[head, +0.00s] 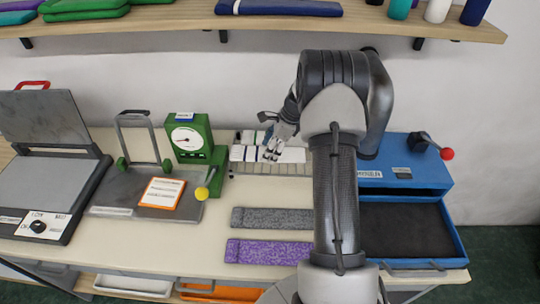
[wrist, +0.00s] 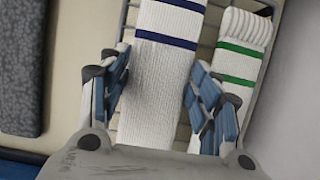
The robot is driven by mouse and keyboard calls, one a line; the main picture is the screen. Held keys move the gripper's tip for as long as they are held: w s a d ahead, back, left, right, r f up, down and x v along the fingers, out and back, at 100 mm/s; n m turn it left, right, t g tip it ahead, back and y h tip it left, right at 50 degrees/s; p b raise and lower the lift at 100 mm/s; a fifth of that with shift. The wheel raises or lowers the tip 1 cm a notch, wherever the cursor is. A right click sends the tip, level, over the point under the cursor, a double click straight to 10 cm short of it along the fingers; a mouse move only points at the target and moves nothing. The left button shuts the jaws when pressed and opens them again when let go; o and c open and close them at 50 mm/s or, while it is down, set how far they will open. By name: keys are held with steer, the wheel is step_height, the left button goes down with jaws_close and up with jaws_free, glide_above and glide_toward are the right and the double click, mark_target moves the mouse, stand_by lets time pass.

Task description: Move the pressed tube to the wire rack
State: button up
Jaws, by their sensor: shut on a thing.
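A flat white knitted tube with two dark blue stripes (wrist: 165,55) lies between the fingers of my gripper (wrist: 157,80) in the wrist view, and my gripper is shut on it. The tube's near end is hidden behind the gripper body. The wire rack (wrist: 211,30) shows under and around the tube; I cannot tell whether the tube touches it. A second white tube with green stripes (wrist: 238,62) lies on the rack to the right. In the head view, my gripper (head: 271,155) is over the rack (head: 262,169), partly hiding the pale tubes there.
A grey speckled piece (head: 272,218) and a purple one (head: 268,252) lie in front of the rack. A green gauge device (head: 190,140) and a flat press (head: 45,180) stand left. A blue box (head: 405,178) with its drawer open (head: 462,240) stands right.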

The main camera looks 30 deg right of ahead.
steer(key=shift+f, duration=1.3)
steer(key=shift+f, duration=0.15)
steer(key=o, duration=0.9)
steer(key=p+v, duration=0.3)
steer(key=v, duration=0.9)
steer(key=shift+w, duration=0.1)
